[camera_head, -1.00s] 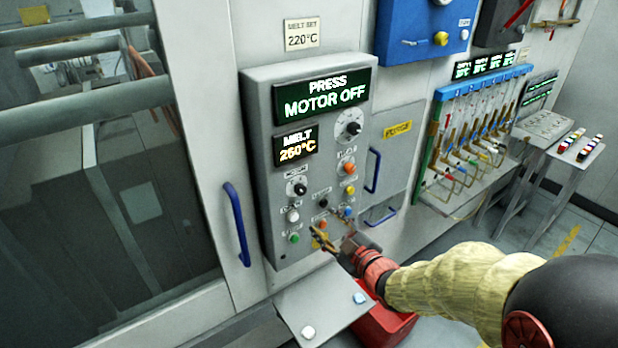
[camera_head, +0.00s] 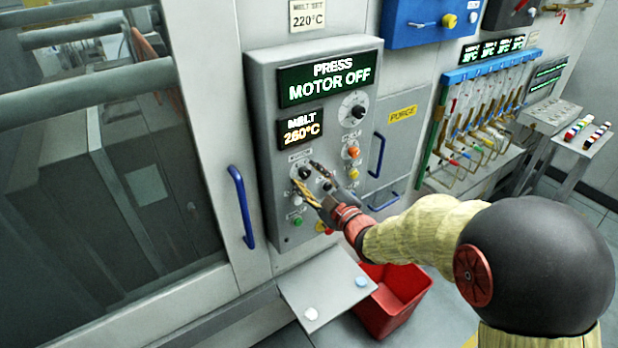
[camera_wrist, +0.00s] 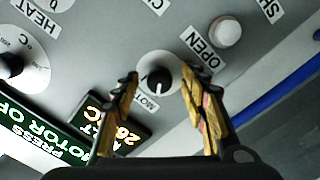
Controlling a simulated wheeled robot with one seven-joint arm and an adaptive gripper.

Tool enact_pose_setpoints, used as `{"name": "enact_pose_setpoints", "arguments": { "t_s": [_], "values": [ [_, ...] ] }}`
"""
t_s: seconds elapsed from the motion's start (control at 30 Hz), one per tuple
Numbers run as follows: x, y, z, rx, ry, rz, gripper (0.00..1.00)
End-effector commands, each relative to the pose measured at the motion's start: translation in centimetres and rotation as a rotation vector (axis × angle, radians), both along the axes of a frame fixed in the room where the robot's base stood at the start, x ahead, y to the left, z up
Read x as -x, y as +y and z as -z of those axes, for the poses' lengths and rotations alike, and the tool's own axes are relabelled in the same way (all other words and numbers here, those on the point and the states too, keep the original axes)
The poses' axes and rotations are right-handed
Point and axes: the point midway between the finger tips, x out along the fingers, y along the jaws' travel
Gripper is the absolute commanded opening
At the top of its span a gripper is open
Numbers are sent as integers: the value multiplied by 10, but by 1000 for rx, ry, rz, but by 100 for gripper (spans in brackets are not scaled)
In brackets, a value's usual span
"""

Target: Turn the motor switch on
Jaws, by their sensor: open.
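The motor switch is a black rotary knob on a pale round plate (camera_wrist: 158,84), with a partly hidden "MOTOR" label beside it in the wrist view. In the head view the knob (camera_head: 304,172) sits on the grey control panel below the melt display. The top display (camera_head: 327,86) reads "PRESS MOTOR OFF". My gripper (camera_wrist: 160,74) is open, with its worn yellow fingers on either side of the knob in the wrist view. I cannot tell whether they touch it. In the head view my gripper (camera_head: 308,178) is close to the panel, around the knob.
A white button (camera_wrist: 227,33) labelled "OPEN" is close by the right finger in the wrist view. Other knobs and coloured buttons crowd the panel. A blue door handle (camera_head: 241,206) is left of the panel. A small grey shelf (camera_head: 325,285) and a red bin (camera_head: 390,305) are below.

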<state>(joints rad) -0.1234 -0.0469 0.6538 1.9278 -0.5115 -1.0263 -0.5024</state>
Motion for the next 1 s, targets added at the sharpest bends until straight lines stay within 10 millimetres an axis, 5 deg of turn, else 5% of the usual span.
{"name": "enact_pose_setpoints", "arguments": {
  "t_s": [0.23,1.0],
  "values": [
    [-1,0,0,0,0,0,43],
    [0,0,0,0,0,0,0]
  ]
}}
